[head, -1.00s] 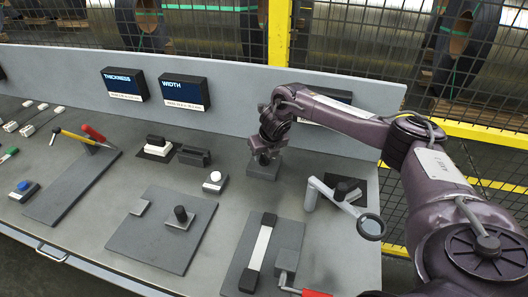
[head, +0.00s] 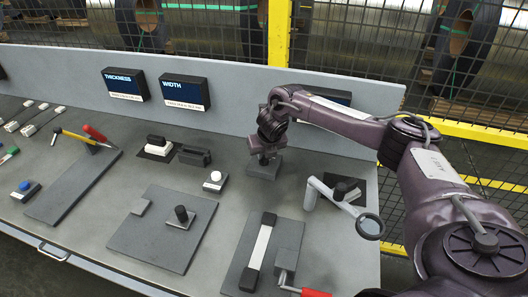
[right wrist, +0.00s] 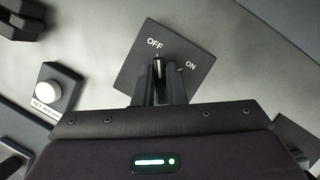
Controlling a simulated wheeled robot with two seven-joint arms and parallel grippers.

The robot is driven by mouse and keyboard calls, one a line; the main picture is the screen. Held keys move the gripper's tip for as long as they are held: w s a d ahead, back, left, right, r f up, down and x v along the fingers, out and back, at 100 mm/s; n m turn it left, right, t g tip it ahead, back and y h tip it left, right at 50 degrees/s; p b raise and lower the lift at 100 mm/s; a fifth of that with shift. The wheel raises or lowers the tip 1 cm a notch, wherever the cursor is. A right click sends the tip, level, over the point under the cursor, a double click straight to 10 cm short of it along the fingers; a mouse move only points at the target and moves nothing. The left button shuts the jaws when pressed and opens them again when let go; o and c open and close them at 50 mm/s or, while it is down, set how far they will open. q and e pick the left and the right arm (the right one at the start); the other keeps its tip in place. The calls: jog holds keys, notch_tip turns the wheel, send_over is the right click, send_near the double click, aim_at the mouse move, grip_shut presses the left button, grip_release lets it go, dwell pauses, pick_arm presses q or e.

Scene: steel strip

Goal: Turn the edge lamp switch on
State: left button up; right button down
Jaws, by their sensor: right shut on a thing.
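The edge lamp switch is a dark square plate (right wrist: 136,58) with white OFF and ON labels and a dark knob (right wrist: 158,68) in its middle. In the right wrist view the knob's pale mark points toward OFF, and the ON tick lies to its right. My right gripper (right wrist: 160,82) has its two fingers closed on either side of the knob. In the head view the switch plate (head: 264,171) stands near the back panel, with my right gripper (head: 263,157) over it hiding most of the knob. My left gripper is not in view.
A white push button (head: 215,177) on a dark base stands left of the switch. A magnifier on a grey arm (head: 369,226) stands to the right. A plate with a pale strip (head: 262,245) lies in front. The back panel (head: 235,123) rises close behind.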

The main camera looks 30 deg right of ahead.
jog(key=m+p, duration=0.1)
jog(key=m, duration=0.1)
jog(key=m+h+p, duration=0.1)
jog(key=m, duration=0.1)
jog(key=shift+r+g+p, duration=0.2)
jog(key=shift+g+p, duration=0.1)
jog(key=shift+p, duration=0.05)
jog(key=m+h+p, duration=0.1)
jog(key=m, duration=0.1)
jog(key=m+g+p, duration=0.1)
jog(key=m, duration=0.1)
jog(key=shift+m+h+p, duration=0.3)
jog(key=shift+m+h, duration=0.1)
jog(key=m+g, duration=0.1)
jog(key=m, duration=0.1)
jog(key=shift+f+m+p, duration=0.1)
jog(key=shift+m+p, duration=0.2)
jog(key=shift+m+g+h, duration=0.3)
jog(key=shift+m+g, duration=0.5)
jog(key=shift+m, duration=0.8)
jog(key=shift+w, duration=0.1)
jog(key=c, duration=1.5)
grip_release()
jog(key=shift+f, duration=0.1)
